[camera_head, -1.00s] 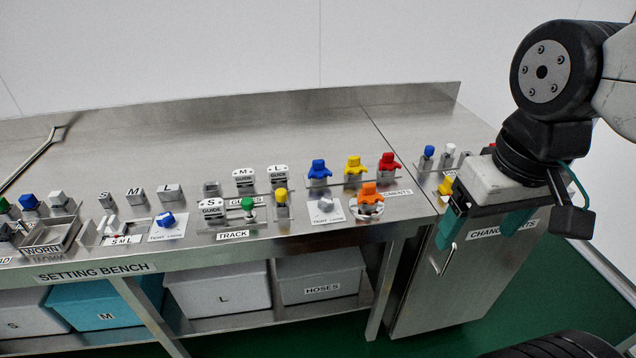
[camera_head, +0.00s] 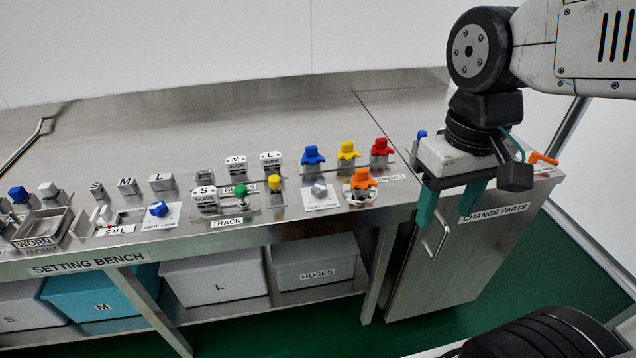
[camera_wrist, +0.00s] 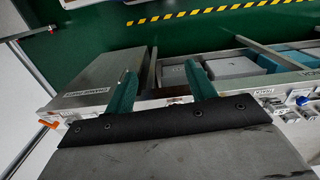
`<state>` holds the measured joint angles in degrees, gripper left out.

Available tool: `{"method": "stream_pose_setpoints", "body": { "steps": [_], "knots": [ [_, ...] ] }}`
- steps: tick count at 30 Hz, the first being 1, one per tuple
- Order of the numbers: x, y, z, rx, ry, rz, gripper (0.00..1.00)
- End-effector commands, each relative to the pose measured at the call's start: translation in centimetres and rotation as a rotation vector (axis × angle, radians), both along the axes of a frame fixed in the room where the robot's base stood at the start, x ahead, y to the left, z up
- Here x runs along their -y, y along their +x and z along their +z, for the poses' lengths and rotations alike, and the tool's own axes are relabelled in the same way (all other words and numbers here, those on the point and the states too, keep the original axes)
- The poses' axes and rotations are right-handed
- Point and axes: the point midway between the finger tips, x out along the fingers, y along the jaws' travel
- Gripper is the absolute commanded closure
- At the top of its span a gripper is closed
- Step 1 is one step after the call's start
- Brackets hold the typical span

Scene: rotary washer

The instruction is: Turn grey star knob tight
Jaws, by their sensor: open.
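A grey star knob (camera_head: 319,190) sits on a white plate marked for tight and loose, near the front edge of the setting bench (camera_head: 300,226), left of the orange part. My gripper (camera_head: 448,205) is open and empty, with its two teal fingers pointing down in front of the change parts cabinet, right of the knob. In the wrist view my gripper (camera_wrist: 162,90) shows both teal fingers spread apart with nothing between them. I cannot make out the grey knob in the wrist view.
An orange part (camera_head: 361,181) stands just right of the knob, with blue (camera_head: 313,155), yellow (camera_head: 347,150) and red (camera_head: 381,147) parts behind. A green knob (camera_head: 240,190) stands to the left. The change parts cabinet (camera_head: 460,260) is below my gripper. The rear benchtop is clear.

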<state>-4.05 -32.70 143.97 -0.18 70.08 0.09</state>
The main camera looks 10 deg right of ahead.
Motion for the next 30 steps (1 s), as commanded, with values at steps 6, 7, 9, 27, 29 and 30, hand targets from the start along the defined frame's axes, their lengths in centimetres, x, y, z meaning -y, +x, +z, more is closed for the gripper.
{"method": "stream_pose_setpoints", "body": {
  "steps": [6,7,9,27,29,30],
  "knots": [
    [-2.9,7.1,-1.9,-0.099,0.0,0.232,0.45],
    [-3.3,8.2,-2.3,-0.107,0.003,0.274,0.45],
    [-4.5,10.7,-3.3,-0.121,0.008,0.381,0.45],
    [-12.6,27.7,-9.4,0.004,0.024,1.365,0.45],
    [-12.6,27.9,-9.4,0.013,0.021,1.413,0.45],
    [-12.6,27.9,-9.4,0.016,0.02,1.436,0.45]
  ]
}}
